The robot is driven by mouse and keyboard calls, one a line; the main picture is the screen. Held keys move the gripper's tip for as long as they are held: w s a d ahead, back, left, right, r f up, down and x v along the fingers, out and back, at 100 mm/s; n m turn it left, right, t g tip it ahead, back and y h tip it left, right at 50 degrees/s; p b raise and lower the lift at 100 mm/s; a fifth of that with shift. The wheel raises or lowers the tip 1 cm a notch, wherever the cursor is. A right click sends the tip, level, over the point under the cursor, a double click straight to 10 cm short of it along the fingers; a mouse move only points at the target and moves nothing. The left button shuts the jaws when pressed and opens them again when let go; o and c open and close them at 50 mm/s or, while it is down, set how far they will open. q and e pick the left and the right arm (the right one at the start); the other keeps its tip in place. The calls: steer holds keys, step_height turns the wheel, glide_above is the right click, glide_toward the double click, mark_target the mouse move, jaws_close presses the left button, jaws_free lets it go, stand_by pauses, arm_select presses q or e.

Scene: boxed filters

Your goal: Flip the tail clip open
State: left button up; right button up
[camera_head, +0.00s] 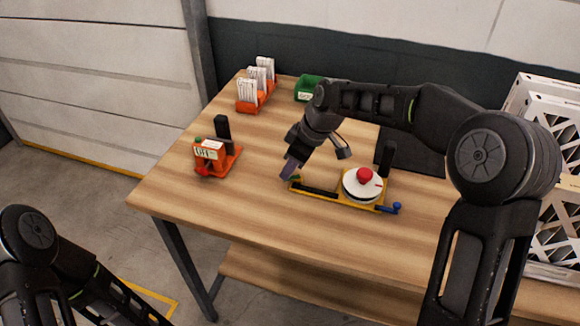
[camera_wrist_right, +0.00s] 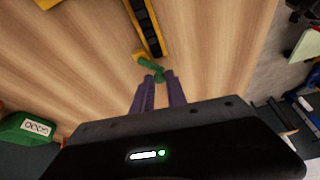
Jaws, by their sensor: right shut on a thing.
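A yellow fixture (camera_head: 331,199) with a black strip lies on the table; its near end also shows in the right wrist view (camera_wrist_right: 137,22). The small green tail clip (camera_wrist_right: 147,63) is at the strip's end; it shows as a green spot in the head view (camera_head: 296,178). My right gripper (camera_wrist_right: 160,77) has its purple fingertips closed around the clip's green end; in the head view the gripper (camera_head: 288,172) points down at the fixture's left end. The clip's exact angle is hard to tell. My left arm shows at lower left, its gripper out of frame.
The fixture carries a white disc with a red knob (camera_head: 364,175) and a blue-ended lever (camera_head: 396,207). An orange device (camera_head: 217,158) stands left, an orange rack of white boxes (camera_head: 257,92) behind, a green bin (camera_head: 307,88) at the back. White crates (camera_head: 556,150) stand right.

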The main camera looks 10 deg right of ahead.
jaws_close()
steer(key=shift+w+a+f+m+h+b, duration=0.1)
steer(key=shift+m+h+b, duration=0.05)
steer(key=shift+m+b, duration=0.3)
steer(key=shift+w+f+m+h+b, duration=0.1)
steer(key=shift+m+h+b, duration=0.05)
steer(key=shift+m+b, duration=0.25)
steer(key=shift+w+r+m+t+b, duration=0.15)
steer(key=shift+m+t, duration=0.1)
steer(key=shift+m, duration=0.25)
steer(key=shift+w+m+t+b, duration=0.15)
steer(key=shift+m+t, duration=0.1)
steer(key=shift+m, duration=0.2)
steer(key=shift+m+h, duration=0.3)
steer(key=shift+h, duration=0.1)
steer(key=o, duration=0.8)
jaws_free()
